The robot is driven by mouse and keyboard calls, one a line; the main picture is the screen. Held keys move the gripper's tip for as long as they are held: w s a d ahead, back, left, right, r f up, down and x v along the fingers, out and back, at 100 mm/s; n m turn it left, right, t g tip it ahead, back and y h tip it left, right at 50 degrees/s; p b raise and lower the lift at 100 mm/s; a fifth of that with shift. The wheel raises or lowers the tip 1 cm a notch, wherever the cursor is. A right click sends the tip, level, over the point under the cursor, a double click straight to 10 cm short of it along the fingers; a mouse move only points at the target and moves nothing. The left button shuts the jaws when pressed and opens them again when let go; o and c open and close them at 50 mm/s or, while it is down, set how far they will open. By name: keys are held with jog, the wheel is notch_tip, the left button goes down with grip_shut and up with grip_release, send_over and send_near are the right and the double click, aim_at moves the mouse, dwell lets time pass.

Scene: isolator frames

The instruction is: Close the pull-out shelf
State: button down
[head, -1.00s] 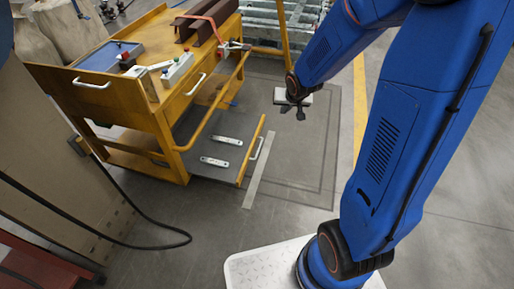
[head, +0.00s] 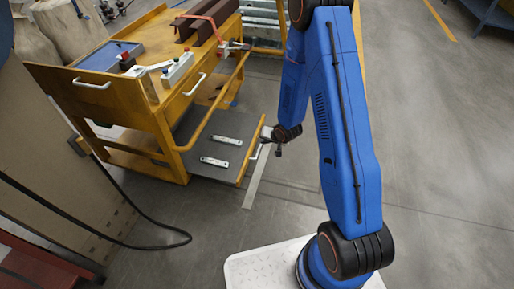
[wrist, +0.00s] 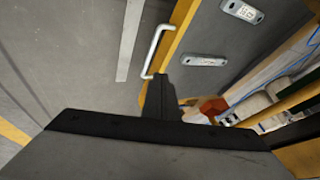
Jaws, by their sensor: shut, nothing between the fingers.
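The pull-out shelf (head: 230,128) sticks out low from the right side of the yellow cart (head: 150,92). It has a grey top and a yellow front edge with a pale bar handle (head: 257,149). My gripper (head: 279,151) is shut and empty, just outside the shelf front, near the handle. In the wrist view my black fingers (wrist: 165,92) are together, close to the yellow front edge at the lower end of the handle (wrist: 153,50). I cannot tell whether they touch it. The shelf's grey top (wrist: 215,35) also shows there.
Two light metal pieces (head: 215,162) lie on the shelf. A control box (head: 178,70), a blue tray (head: 107,56) and brown beams (head: 205,20) are on the cart. A black cable (head: 150,243) lies on the floor at left. The floor at right is clear.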

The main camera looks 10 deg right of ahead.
aim_at(213, 139)
jog(key=x, duration=0.7)
jog(key=s+x, duration=0.1)
jog(key=x, duration=0.3)
jog(key=shift+w+a+f, duration=0.2)
jog(key=shift+a+f, duration=0.05)
jog(key=shift+f, duration=0.3)
jog(key=w+a, duration=0.4)
jog(key=a, duration=0.3)
jog(key=w+a, duration=0.4)
jog(key=a, duration=0.3)
jog(key=w+a, duration=0.4)
jog(key=a, duration=0.3)
jog(key=shift+w+a, duration=0.1)
